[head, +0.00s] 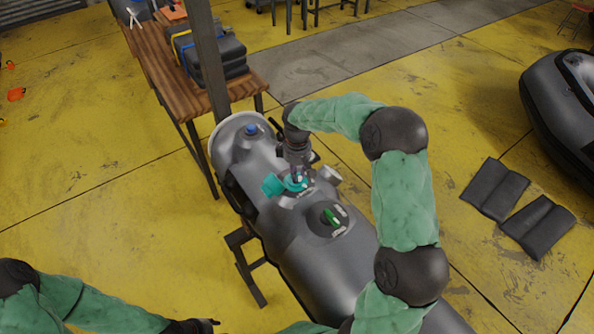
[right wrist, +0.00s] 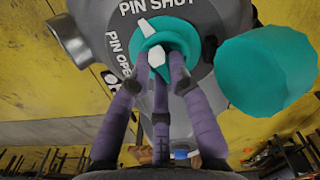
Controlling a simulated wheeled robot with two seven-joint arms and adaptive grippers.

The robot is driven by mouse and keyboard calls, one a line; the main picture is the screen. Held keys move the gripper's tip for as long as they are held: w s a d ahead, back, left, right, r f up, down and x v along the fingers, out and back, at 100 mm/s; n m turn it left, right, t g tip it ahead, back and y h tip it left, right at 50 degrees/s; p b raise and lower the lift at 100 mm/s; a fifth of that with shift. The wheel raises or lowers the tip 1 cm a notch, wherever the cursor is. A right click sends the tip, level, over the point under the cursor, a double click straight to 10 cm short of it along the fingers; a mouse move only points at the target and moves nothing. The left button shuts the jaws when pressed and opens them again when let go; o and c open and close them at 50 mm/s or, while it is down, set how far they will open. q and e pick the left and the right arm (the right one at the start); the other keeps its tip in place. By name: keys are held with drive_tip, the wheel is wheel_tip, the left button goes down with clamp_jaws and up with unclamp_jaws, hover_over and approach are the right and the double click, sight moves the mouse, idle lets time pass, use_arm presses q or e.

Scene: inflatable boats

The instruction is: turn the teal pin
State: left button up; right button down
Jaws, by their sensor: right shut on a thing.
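The teal pin (head: 296,183) sits in a valve on the grey inflatable tube (head: 300,250) in the head view. In the right wrist view the teal pin (right wrist: 179,32) is a round disc with a white pointer, whose tip lies toward the PIN SHUT label. The PIN OPEN label is to its left. My right gripper (head: 297,172) comes from above, its purple fingers (right wrist: 160,62) shut on the pin's middle, which they partly hide. A larger teal cap (right wrist: 267,70) lies beside the valve. My left gripper (head: 200,325) is at the bottom edge, its fingers unclear.
A green-pinned valve (head: 331,216) and a blue cap (head: 251,130) are on the same tube. A dark post (head: 208,60) and a wooden table (head: 160,70) stand behind. Black pads (head: 495,188) and another boat (head: 565,100) are on the right.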

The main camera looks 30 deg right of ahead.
drive_tip(key=shift+r+m, duration=0.1)
drive_tip(key=shift+m, duration=2.1)
drive_tip(key=c, duration=1.1)
unclamp_jaws()
drive_tip(key=shift+s, duration=0.1)
drive_tip(key=shift+c, duration=0.2)
wheel_tip(320, 180, up, 12)
drive_tip(key=shift+a, duration=0.1)
